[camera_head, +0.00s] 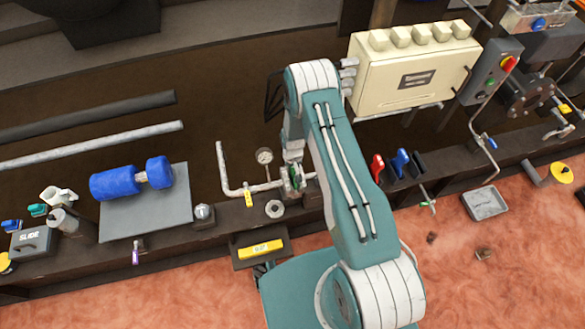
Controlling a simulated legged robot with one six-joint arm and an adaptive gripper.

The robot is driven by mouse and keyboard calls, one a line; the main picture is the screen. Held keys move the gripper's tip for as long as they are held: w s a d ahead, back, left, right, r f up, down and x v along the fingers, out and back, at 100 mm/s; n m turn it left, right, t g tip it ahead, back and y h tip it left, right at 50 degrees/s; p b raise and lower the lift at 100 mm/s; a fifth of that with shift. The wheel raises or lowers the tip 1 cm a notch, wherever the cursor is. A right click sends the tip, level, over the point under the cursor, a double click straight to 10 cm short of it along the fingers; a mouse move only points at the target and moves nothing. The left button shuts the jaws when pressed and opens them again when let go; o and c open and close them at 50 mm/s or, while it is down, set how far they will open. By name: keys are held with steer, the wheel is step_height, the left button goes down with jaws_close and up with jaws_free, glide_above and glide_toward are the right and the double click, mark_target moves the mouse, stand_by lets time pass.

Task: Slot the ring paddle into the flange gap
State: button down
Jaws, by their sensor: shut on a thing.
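My gripper (292,161) reaches down over a grey pipe (240,190) on the dark ledge. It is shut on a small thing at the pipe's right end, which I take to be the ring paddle. The paddle is mostly hidden by the fingers and too small to make out. Dark, partly green flange parts (296,182) are right below the fingertips. The gap between them is not clearly visible, and I cannot tell whether the paddle is inside it or above it.
A round gauge (264,156) stands close left of my gripper. A metal ring-shaped piece (274,208) and a yellow tag (248,196) are in front. A cream box (412,70) is behind right; red (377,167) and blue (399,162) handles are right.

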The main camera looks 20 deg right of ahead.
steer(key=shift+f, duration=0.8)
steer(key=shift+c, duration=2.4)
jaws_free()
steer(key=o, duration=0.5)
steer(key=shift+r, duration=0.1)
steer(key=shift+r, duration=3.9)
